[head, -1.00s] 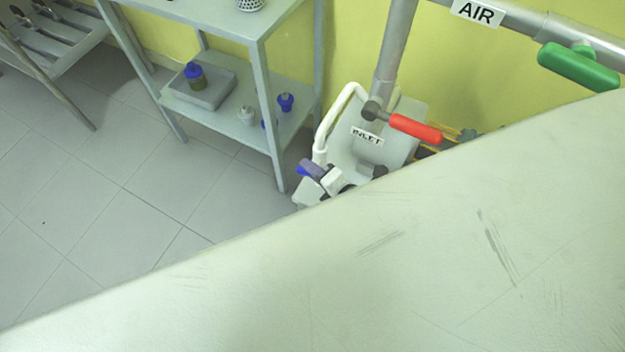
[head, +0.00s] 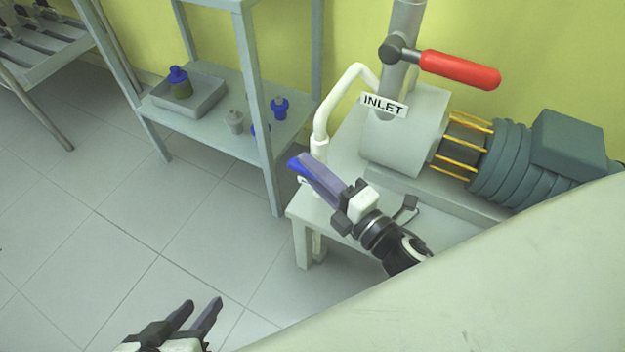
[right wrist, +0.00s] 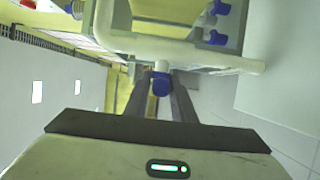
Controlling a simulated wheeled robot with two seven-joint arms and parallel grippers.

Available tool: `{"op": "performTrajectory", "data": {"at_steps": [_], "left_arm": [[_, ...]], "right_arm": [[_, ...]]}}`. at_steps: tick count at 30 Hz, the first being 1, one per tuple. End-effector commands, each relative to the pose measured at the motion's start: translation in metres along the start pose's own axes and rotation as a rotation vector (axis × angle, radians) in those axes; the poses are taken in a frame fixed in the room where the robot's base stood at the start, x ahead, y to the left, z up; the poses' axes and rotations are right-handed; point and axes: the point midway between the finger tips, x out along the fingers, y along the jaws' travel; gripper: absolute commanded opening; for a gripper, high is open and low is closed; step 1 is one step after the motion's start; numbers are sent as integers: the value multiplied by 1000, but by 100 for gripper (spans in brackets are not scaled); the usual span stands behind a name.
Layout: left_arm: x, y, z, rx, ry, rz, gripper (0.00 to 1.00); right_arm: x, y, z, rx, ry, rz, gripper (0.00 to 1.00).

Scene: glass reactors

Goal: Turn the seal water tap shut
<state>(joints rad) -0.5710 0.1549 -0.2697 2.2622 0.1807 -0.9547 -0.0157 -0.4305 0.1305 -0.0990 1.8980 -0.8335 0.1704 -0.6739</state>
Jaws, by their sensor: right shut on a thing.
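The seal water tap shows as a blue handle (head: 294,166) beside the white pipe (head: 321,122) at the pump stand's left corner. My right gripper (head: 308,170) reaches it from the lower right, its fingers shut on the blue handle. In the right wrist view the blue handle (right wrist: 162,84) sits between the two dark fingertips. The fingers partly hide it, and I cannot tell how far it is turned. My left gripper (head: 205,312) is at the bottom of the head view, fingers apart and empty, over the floor.
The grey pump (head: 405,145) labelled INLET, with a red-handled valve (head: 460,70) above, stands right of the tap. A motor (head: 565,145) adjoins it. A shelf rack (head: 255,90) with small bottles stands left. Floor (head: 120,230) is clear at lower left.

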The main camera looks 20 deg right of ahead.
Motion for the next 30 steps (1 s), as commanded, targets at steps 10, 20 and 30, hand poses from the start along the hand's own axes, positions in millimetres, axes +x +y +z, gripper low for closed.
{"op": "performTrajectory", "data": {"at_steps": [10, 20, 30], "left_arm": [[5, 3, 3, 21, -31, 19, 36], [5, 3, 2, 20, -30, 18, 36], [5, 3, 2, 20, -29, 18, 36]], "right_arm": [[1, 1, 1, 12, -3, 26, 0], [1, 1, 1, 12, -2, 26, 36], [-3, 0, 0, 12, -1, 23, 36]]}}
